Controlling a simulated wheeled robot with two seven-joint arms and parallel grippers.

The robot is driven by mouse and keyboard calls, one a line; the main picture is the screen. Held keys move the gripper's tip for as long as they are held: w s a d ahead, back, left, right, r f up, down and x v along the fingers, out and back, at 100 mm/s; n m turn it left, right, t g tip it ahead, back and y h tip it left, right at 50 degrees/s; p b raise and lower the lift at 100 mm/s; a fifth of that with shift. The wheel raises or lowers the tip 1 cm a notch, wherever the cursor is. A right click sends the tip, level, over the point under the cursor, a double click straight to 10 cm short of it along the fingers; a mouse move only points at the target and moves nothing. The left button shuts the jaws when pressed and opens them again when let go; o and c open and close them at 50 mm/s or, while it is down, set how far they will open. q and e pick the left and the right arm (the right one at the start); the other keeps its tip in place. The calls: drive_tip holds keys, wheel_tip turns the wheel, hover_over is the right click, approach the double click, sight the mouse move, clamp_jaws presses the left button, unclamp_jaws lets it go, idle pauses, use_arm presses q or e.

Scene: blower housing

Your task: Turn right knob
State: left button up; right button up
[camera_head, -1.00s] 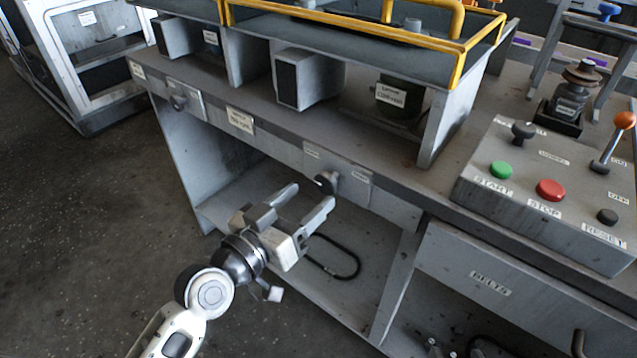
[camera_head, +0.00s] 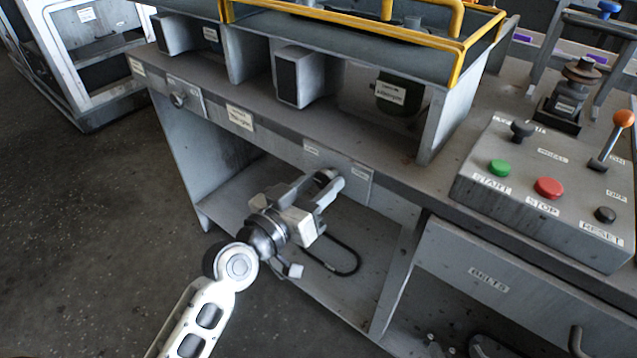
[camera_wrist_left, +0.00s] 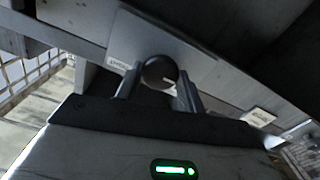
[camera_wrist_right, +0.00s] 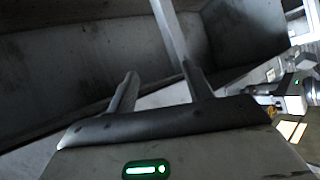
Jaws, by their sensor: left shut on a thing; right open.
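The right knob (camera_wrist_left: 159,71) is round and dark with a light mark, on a pale plate on the front rail of the bench. In the left wrist view it sits between the two fingers of my left gripper (camera_wrist_left: 159,82), which is shut on it. In the head view the left gripper (camera_head: 328,181) reaches the rail and its fingers hide most of the knob. My right gripper (camera_wrist_right: 157,84) shows only in the right wrist view. It is open with nothing between its fingers.
The left knob (camera_head: 179,99) sits further left on the same rail. A control box (camera_head: 548,195) with green, red and black buttons and an orange-tipped lever stands on the bench at right. A grey drawer (camera_head: 500,285) marked BELTS is below. A dark cable loop (camera_head: 345,262) lies on the lower shelf.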

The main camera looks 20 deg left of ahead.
use_arm(q)
drive_tip(key=shift+r+n+p, duration=0.15)
drive_tip(key=shift+n+p, duration=0.2)
drive_tip(key=shift+n, duration=0.55)
drive_tip(key=o, duration=1)
drive_tip(key=shift+c, duration=0.2)
use_arm(e)
drive_tip(key=shift+r, duration=0.15)
